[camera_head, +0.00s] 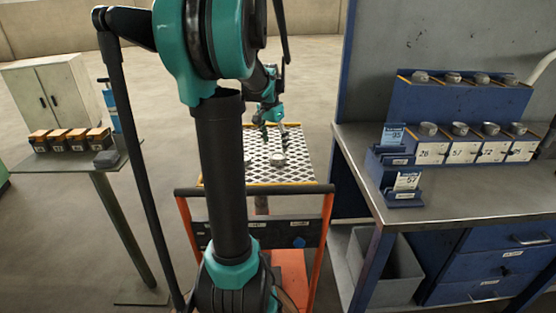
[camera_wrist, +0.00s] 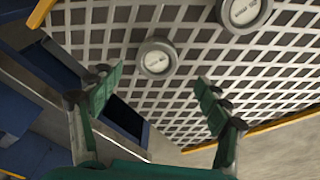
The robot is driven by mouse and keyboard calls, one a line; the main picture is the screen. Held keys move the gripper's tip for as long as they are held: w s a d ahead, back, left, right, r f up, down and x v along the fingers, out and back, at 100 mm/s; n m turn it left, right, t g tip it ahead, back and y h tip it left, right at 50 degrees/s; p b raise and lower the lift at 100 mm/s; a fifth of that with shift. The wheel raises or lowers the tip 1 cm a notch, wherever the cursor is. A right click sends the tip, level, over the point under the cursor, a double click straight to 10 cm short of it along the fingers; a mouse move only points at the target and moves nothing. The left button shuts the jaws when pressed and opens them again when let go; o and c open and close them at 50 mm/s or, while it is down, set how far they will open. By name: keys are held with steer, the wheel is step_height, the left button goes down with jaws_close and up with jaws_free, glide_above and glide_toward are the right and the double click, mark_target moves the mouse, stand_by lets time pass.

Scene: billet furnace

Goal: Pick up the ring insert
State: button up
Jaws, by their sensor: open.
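Two round grey ring inserts with pale labelled faces lie on a white lattice tray top (camera_head: 300,172). In the wrist view one ring insert (camera_wrist: 157,58) is just beyond the fingertips, and the other ring insert (camera_wrist: 243,12) is at the top edge, partly cut off. One ring insert (camera_head: 278,160) shows in the head view; I cannot tell which of the two it is. My gripper (camera_wrist: 153,90) is open and empty, its green-padded fingers spread wide. In the head view my gripper (camera_head: 273,136) is above the tray top, behind the visible ring.
A workbench (camera_head: 450,185) on the right carries a blue stepped rack (camera_head: 450,101) with several similar round pieces, numbered labels and two card holders. A side table (camera_head: 70,163) on the left holds several orange-topped boxes. A grey bin (camera_head: 385,267) sits under the workbench.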

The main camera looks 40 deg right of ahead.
mark_target(278, 155)
steer(key=shift+s+d+f, duration=0.1)
steer(key=shift+d+f, duration=0.1)
steer(key=shift+f, duration=1.15)
steer(key=shift+s+d+f, duration=0.1)
steer(key=shift+d+f, duration=0.1)
steer(key=shift+f, duration=1.1)
jaws_close()
steer(key=shift+r, duration=0.1)
